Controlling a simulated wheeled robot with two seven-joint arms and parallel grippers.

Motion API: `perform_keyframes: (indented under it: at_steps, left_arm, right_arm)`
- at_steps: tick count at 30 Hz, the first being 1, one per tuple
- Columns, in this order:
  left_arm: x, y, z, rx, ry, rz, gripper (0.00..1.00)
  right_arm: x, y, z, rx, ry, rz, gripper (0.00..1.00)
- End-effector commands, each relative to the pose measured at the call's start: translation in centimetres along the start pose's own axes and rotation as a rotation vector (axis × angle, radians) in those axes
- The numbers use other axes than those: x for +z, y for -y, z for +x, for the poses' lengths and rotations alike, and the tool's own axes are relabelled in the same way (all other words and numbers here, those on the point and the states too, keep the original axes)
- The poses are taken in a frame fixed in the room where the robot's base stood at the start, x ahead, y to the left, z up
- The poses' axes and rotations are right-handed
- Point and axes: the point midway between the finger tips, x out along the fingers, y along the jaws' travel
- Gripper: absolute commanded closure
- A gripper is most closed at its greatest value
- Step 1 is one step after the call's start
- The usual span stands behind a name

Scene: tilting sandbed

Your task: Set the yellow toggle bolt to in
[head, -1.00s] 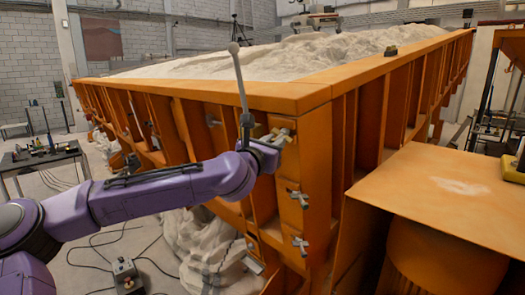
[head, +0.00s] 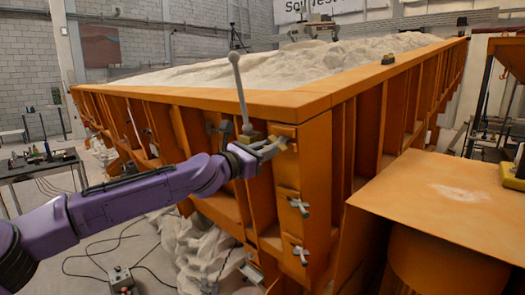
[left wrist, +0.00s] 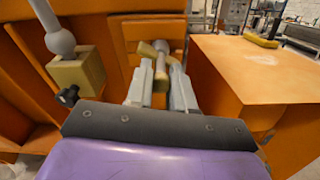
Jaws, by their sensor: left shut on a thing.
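My left gripper (head: 284,145) reaches the upper part of the orange sandbed's near corner post. In the left wrist view its two grey fingers (left wrist: 160,88) are closed around the grey handle of a toggle bolt (left wrist: 160,62). Dull yellow parts of this bolt show beside and between the fingers. The fingers hide much of the bolt, so I cannot tell how far in it sits. My right gripper is in neither view.
A grey ball-topped lever (head: 239,90) on a tan block stands just left of my left gripper. Two more toggle bolts, an upper (head: 299,206) and a lower (head: 300,252), sit below on the post. An orange platform (head: 440,205) juts out at right.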

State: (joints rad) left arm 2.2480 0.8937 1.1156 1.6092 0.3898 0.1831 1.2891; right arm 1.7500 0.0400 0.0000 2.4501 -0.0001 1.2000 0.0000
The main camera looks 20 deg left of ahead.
Motion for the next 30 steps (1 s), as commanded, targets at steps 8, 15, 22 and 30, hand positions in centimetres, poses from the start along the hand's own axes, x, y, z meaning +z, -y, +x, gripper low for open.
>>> perform_keyframes:
  at_steps: [8, 15, 22, 30]
  left_arm:
    - [0.2, -0.2, -0.1, 0.005, 0.002, 0.001, 0.56]
    - [0.1, -0.2, -0.4, 0.005, 0.002, 0.001, 0.56]
    - [0.2, -0.2, -5.2, 0.007, 0.007, 0.0, 0.56]
    - [0.3, -0.2, -10.0, 0.006, 0.004, 0.0, 0.56]
  right_arm:
    - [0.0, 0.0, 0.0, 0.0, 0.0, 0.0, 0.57]
    - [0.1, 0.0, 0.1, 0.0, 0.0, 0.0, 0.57]
    - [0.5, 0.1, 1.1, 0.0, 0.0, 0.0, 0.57]
    - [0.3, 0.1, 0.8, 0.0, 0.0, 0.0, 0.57]
